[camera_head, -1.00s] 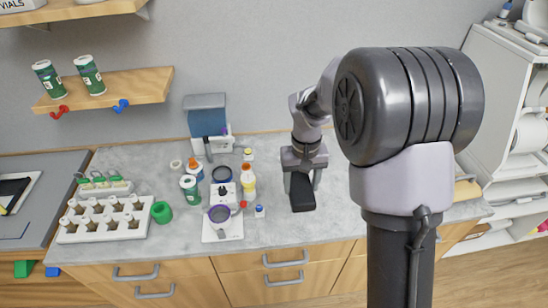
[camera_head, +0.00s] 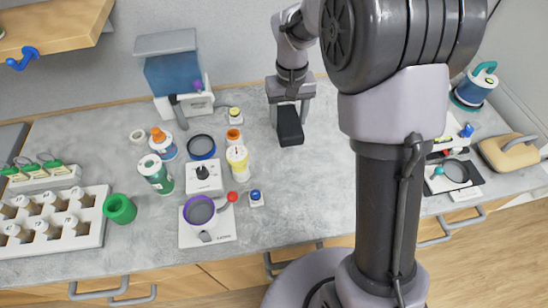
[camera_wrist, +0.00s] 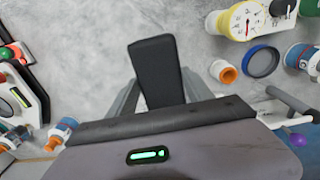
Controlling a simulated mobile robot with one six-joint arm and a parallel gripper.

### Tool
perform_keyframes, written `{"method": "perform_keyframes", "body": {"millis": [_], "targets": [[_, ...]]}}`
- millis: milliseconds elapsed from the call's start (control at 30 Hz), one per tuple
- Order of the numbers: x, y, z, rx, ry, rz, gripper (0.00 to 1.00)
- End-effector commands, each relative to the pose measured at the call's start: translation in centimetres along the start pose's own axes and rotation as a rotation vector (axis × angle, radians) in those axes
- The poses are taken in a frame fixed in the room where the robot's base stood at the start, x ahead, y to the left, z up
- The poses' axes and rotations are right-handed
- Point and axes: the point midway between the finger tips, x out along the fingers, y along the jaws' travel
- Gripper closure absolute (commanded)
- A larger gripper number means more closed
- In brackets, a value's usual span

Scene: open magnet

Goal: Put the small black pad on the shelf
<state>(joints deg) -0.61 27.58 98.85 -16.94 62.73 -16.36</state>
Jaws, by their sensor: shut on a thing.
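The small black pad (camera_head: 290,127) is a dark, flat, oblong piece held by my gripper (camera_head: 289,110) over the grey counter, right of the bottles. The wrist view shows the pad (camera_wrist: 157,70) between the two grey fingers of my gripper (camera_wrist: 155,95), its near end hidden by the gripper body. My gripper is shut on it. I cannot tell how high the pad is above the counter. A wooden shelf (camera_head: 60,28) is on the wall at the upper left, only partly in view, with a blue hook on its front.
A blue-and-white device (camera_head: 168,72) stands at the back wall. Bottles, a purple-rimmed dish device (camera_head: 200,211) and a white rack (camera_head: 60,222) fill the counter's left. The counter around the pad is clear.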

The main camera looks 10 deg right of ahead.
Motion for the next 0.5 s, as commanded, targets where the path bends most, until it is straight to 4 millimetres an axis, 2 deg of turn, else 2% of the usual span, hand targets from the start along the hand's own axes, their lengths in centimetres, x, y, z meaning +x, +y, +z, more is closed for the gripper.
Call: {"method": "perform_keyframes", "body": {"millis": [33, 167, 500], "targets": [[1.3, 0.0, 0.0, 0.000, 0.001, 0.000, 0.80], [2.3, 0.0, 0.0, 0.000, 0.000, 0.000, 0.80], [9.4, 0.0, 0.0, 0.000, -0.002, 0.000, 0.80]]}}
